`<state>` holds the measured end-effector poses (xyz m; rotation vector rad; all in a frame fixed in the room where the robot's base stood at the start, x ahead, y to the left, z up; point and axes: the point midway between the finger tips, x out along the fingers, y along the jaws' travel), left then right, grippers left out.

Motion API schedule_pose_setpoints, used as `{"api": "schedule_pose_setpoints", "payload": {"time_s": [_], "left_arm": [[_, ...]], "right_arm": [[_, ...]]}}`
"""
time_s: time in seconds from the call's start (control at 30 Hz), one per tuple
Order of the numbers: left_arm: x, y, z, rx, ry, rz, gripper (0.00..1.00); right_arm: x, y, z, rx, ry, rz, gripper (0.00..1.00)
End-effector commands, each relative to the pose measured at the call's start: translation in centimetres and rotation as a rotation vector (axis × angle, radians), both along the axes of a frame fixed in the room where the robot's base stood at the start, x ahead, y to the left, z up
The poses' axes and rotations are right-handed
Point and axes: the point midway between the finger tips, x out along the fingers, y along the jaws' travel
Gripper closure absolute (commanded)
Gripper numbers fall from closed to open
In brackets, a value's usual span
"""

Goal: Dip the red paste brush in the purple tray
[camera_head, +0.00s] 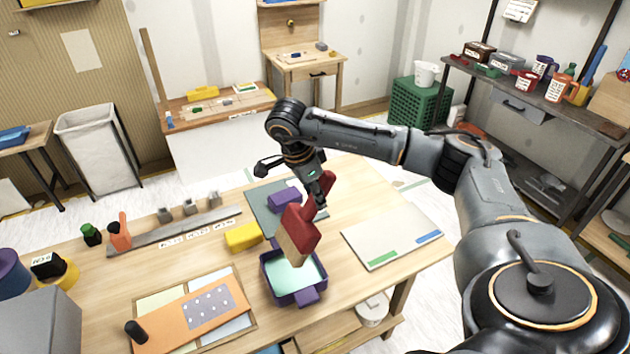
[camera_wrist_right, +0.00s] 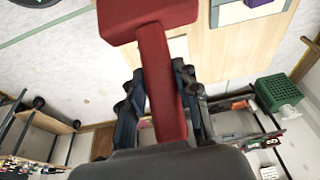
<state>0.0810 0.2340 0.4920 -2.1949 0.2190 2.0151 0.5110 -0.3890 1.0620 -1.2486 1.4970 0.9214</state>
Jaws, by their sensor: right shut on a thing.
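The red paste brush (camera_head: 301,229) has a red handle and head with pale tan bristles. It is in my right gripper (camera_head: 318,190), which is shut on its handle. The brush is tilted, bristles downward, above the purple tray (camera_head: 269,292). The tray holds pale mint-coloured paste and stands near the table's front edge. From the head view I cannot tell whether the bristles touch the paste. In the right wrist view the two fingers (camera_wrist_right: 160,100) close around the red handle (camera_wrist_right: 157,75), and the bristles are hidden behind the red head. My left gripper is out of view.
A yellow block (camera_head: 243,237) and a purple brush (camera_head: 284,200) lie near the tray. An orange board (camera_head: 188,312) is at the front left. A white board (camera_head: 392,235) lies at the right. A grey rack (camera_head: 175,231) runs along the back left.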

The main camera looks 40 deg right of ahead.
Motion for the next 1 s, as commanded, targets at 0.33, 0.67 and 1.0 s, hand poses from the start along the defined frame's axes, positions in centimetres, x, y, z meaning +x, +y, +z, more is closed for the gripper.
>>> {"api": "schedule_pose_setpoints", "payload": {"time_s": [0.33,0.67,1.0], "left_arm": [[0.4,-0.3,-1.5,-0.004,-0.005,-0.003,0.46],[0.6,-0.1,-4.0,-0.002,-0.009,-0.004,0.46],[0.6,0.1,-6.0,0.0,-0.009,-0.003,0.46]], "right_arm": [[0.0,-0.1,-2.1,-0.004,0.0,0.001,1.0],[0.0,-0.1,-6.0,-0.003,0.0,0.001,1.0],[0.1,-0.1,-8.7,-0.002,-0.001,0.0,1.0]]}}
